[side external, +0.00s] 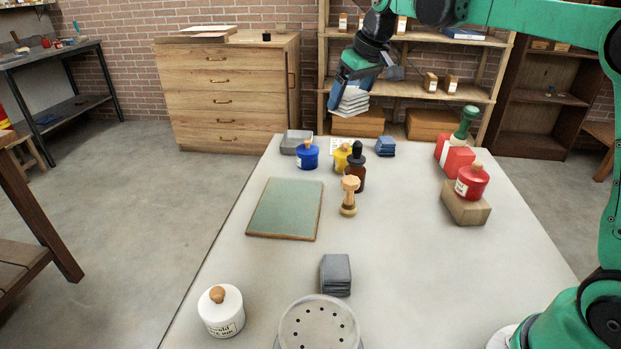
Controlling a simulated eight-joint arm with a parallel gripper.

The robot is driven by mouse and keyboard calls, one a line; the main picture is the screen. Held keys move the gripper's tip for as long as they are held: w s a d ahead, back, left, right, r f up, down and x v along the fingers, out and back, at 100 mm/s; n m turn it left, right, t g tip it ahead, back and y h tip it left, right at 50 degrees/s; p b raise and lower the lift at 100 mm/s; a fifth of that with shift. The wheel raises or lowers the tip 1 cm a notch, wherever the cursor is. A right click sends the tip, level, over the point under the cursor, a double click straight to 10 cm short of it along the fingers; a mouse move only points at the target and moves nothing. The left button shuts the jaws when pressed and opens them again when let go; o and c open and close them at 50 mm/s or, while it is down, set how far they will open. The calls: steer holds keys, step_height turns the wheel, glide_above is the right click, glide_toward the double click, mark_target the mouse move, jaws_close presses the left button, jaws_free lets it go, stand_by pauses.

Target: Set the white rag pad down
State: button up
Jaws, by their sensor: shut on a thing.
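The white rag pad (352,101) is a small stack of folded layers. My gripper (359,82) is shut on it and holds it tilted in the air, above the far end of the pale table (420,250). The gripper's fingers hide part of the pad. Another dark grey pad (336,275) lies near the table's front.
A blue jar (307,156), dark dropper bottle (358,170) and wooden-handled stamp (349,197) stand close together. A green board (286,210) lies left. A red jar (472,183) sits on a wooden block (465,208) at right. A white jar (221,311) stands front left. The centre right is clear.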

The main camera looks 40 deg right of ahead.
steer(key=s+d+m+h, duration=0.25)
steer(key=d+m, duration=0.25)
steer(key=d, duration=1.2)
glide_above(398, 177)
steer(key=s, duration=0.1)
steer(key=shift+y, duration=0.25)
steer(key=f, duration=1.5)
steer(key=shift+s+a+f, duration=0.1)
steer(key=shift+a+f, duration=0.1)
steer(key=shift+f, duration=2.5)
steer(key=shift+f, duration=0.15)
steer(key=o, duration=1.1)
steer(key=shift+c, duration=0.2)
